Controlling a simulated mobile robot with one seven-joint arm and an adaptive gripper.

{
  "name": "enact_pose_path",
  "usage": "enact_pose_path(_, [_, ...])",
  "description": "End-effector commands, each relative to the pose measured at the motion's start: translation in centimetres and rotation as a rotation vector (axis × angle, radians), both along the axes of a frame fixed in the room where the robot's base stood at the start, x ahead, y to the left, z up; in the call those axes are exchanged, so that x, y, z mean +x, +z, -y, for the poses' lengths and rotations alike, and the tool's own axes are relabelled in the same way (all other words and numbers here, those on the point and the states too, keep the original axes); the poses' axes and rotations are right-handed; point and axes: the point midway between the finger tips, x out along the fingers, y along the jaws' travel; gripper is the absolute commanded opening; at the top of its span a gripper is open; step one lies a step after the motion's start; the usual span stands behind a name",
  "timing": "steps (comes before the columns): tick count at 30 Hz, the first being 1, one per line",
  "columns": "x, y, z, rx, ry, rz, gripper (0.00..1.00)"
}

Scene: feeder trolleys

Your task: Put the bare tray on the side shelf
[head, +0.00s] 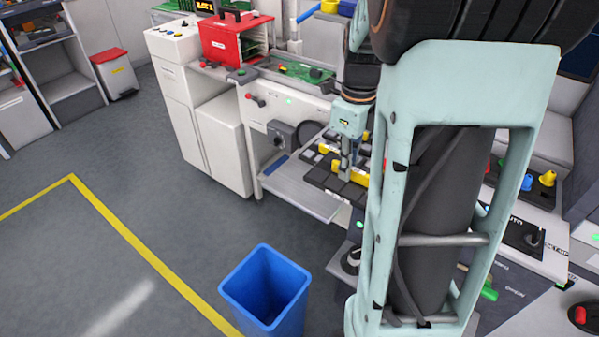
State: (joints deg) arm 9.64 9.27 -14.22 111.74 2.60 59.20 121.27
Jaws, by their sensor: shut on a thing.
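My gripper (345,172) points down, with its fingers shut on a dark piece with a yellow part (349,191), among several dark blocks. I cannot tell for certain whether this piece is the bare tray or whether it is lifted clear of what lies below. A flat grey shelf (292,188) sticks out from the machine's side, just left of and below my gripper. I cannot tell whether this is the side shelf. My own arm hides much of the area to the right.
A blue bin (265,290) stands on the floor in front. A white cabinet (222,145) and a red box (234,38) are to the left. A green board (300,71) lies behind. Yellow and red knobs (547,179) stand at the right. The left floor is clear.

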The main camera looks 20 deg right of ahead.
Motion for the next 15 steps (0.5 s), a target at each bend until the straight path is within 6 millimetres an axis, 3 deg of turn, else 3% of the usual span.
enact_pose_path(7, [1.2,-0.5,-0.4,0.0,-0.004,-0.002,0.0])
enact_pose_path(15, [6.7,-3.1,-2.4,0.001,-0.001,-0.003,0.0])
